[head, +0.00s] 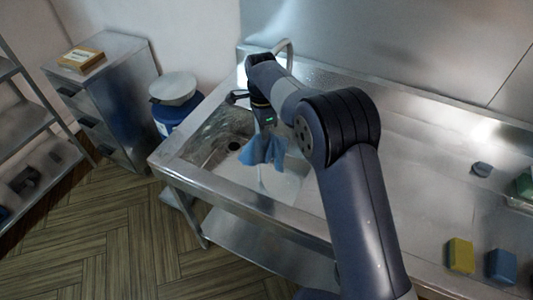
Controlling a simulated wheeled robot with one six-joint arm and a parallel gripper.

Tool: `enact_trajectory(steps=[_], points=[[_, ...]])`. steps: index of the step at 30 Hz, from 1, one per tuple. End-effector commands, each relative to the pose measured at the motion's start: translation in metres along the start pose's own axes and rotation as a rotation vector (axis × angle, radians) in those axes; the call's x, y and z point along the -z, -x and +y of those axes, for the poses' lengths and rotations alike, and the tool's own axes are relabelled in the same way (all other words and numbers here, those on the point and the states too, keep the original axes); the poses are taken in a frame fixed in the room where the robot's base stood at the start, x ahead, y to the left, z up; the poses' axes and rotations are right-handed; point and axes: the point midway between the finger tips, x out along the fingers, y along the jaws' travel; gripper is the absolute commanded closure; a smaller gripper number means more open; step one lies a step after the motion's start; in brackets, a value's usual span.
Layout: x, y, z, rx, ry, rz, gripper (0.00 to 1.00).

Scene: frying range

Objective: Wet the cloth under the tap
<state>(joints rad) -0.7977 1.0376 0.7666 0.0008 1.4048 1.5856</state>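A blue cloth (263,152) hangs below my gripper (264,128) over the sink basin (222,140). The gripper appears shut on the cloth; its fingertips are largely hidden by the cloth and are small in view. The tap (288,46) is a curved metal spout rising behind the basin, partly hidden by my arm. A pale, whitish patch shows in the basin below the cloth; I cannot tell whether it is water.
A yellow sponge (460,255) and a blue sponge (501,266) lie on the steel counter (425,150) at the right. A blue drum (170,110) with a pale lid stands left of the sink, beside a metal drawer cabinet (112,95). The counter's middle is mostly clear.

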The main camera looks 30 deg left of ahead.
Motion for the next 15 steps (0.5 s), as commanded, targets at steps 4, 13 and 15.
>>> enact_trajectory(steps=[4, 13, 15], points=[[0.0093, 0.0171, -0.0196, 0.084, -0.019, 0.005, 1.0], [0.0142, 0.0173, -0.0194, 0.084, -0.02, 0.005, 1.0], [0.017, 0.0173, -0.0192, 0.084, -0.02, 0.005, 1.0]])
